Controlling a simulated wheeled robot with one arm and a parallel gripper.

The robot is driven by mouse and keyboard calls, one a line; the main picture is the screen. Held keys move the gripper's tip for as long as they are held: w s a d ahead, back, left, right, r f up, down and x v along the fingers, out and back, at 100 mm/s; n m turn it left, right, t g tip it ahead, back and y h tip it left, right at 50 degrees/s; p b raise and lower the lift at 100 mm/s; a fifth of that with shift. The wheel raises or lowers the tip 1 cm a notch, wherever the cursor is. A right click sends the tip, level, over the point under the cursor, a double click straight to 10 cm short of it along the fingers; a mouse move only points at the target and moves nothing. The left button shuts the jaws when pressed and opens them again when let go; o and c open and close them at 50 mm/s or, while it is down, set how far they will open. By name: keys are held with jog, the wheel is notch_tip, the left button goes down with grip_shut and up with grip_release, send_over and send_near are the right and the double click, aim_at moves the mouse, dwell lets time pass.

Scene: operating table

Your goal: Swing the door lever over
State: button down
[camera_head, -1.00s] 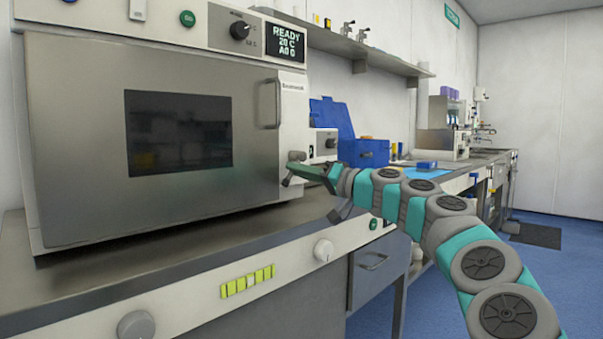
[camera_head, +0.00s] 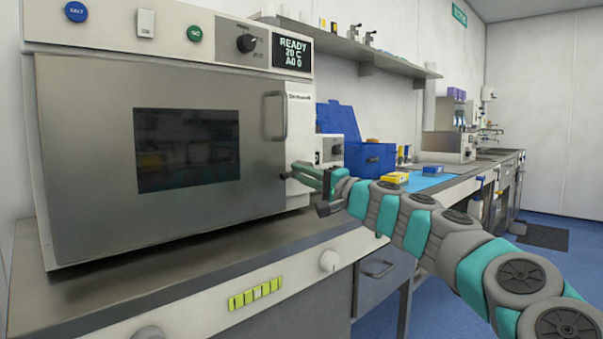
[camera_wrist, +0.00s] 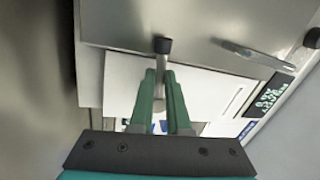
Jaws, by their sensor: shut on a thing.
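The oven door (camera_head: 90,150) is a brushed metal panel with a dark window, and it looks closed. The door lever is at its right edge. In the wrist view the lever (camera_wrist: 162,58) is a short pale shaft with a black knob (camera_wrist: 162,45). My gripper (camera_wrist: 161,80) has its two green fingers shut on the shaft, with the knob beyond the fingertips. In the head view my gripper (camera_head: 308,173) is at the door's lower right edge, and it mostly hides the lever.
A fixed bar handle (camera_head: 276,116) stands out from the door above my gripper. The steel counter (camera_head: 150,290) runs below the oven. A blue box (camera_head: 366,158) and a yellow box (camera_head: 396,178) are on the bench to the right. A shelf (camera_head: 350,48) hangs above.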

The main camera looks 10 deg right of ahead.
jog(key=shift+d+r, duration=0.1)
dwell(0.3)
jog(key=c, duration=0.9)
grip_release()
jog(key=shift+b+v, duration=0.55)
jog(key=shift+v, duration=3.3)
